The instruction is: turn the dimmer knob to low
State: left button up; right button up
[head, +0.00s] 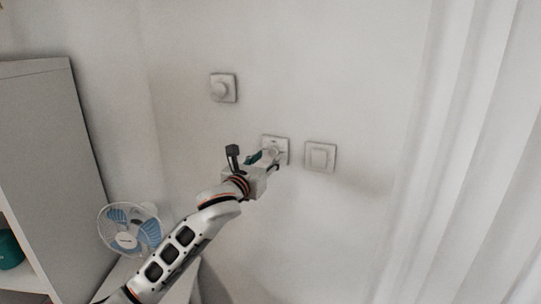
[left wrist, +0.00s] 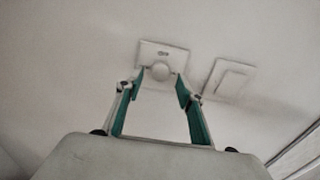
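A square white wall plate (head: 283,143) with a small dark mark sits in the middle of a row of fittings. In the left wrist view, a round white knob (left wrist: 160,71) sticks out from this plate (left wrist: 178,53). My left gripper (head: 274,160) is at this plate and hides part of it. In the left wrist view, the gripper's teal-padded fingers (left wrist: 157,84) are apart, with the knob between and just beyond their tips. I cannot tell whether they touch it. My right gripper is not in view.
A flat rocker switch (head: 320,156) is close on the right of the middle plate; it also shows in the left wrist view (left wrist: 230,80). A white curtain (head: 470,150) hangs at the right. A fan (head: 130,229) and a grey cabinet (head: 50,150) stand at the left.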

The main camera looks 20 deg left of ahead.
aim_at(273, 152)
pick_arm(q)
jog(key=shift+w+d, duration=0.1)
jog(key=shift+w, duration=1.1)
grip_shut()
